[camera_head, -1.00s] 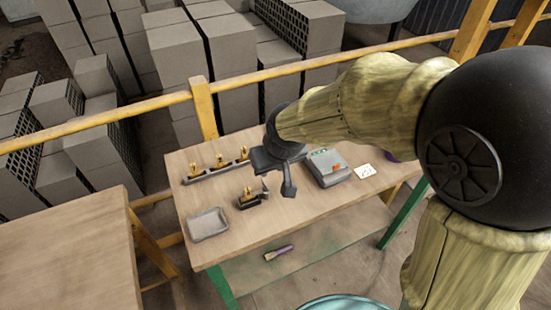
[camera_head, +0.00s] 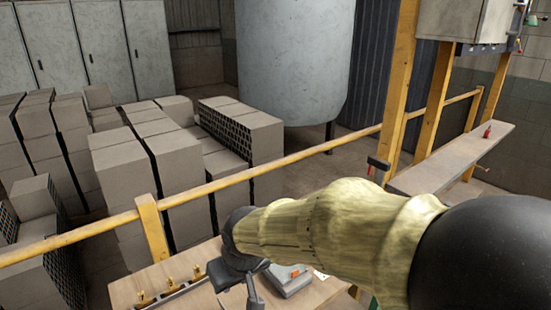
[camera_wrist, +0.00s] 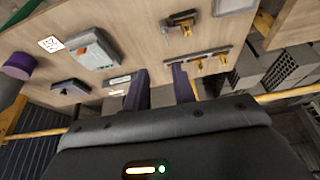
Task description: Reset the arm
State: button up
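My gripper (camera_head: 238,290) hangs over the wooden workbench (camera_head: 135,288) in the head view, at the end of my arm. In the wrist view its two dark fingers (camera_wrist: 160,88) are apart, with nothing seen between them. The bench top fills the upper part of that view. A grey box with orange and green marks (camera_wrist: 95,48), a rail with brass pieces (camera_wrist: 212,60) and a small block with a brass piece (camera_wrist: 182,28) stand on it, clear of the fingers.
A yellow railing (camera_head: 230,183) runs behind the bench, with stacked hollow bricks (camera_head: 125,180) and a large grey tank (camera_head: 295,60) beyond. A side shelf (camera_head: 455,160) is at right. The wrist view also shows a purple cylinder (camera_wrist: 18,62) and a white card (camera_wrist: 50,43).

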jog(key=s+d+f+m+h, duration=0.1)
jog(key=s+d+f+m, duration=0.1)
jog(key=d, duration=1.1)
jog(key=s+d+f+m+h, duration=0.1)
jog(key=d+f+m, duration=0.4)
jog(key=d, duration=0.8)
jog(key=shift+s+f+m+g+h+p, duration=0.3)
jog(key=shift+s+g+h+p, duration=0.15)
jog(key=shift+s, duration=0.1)
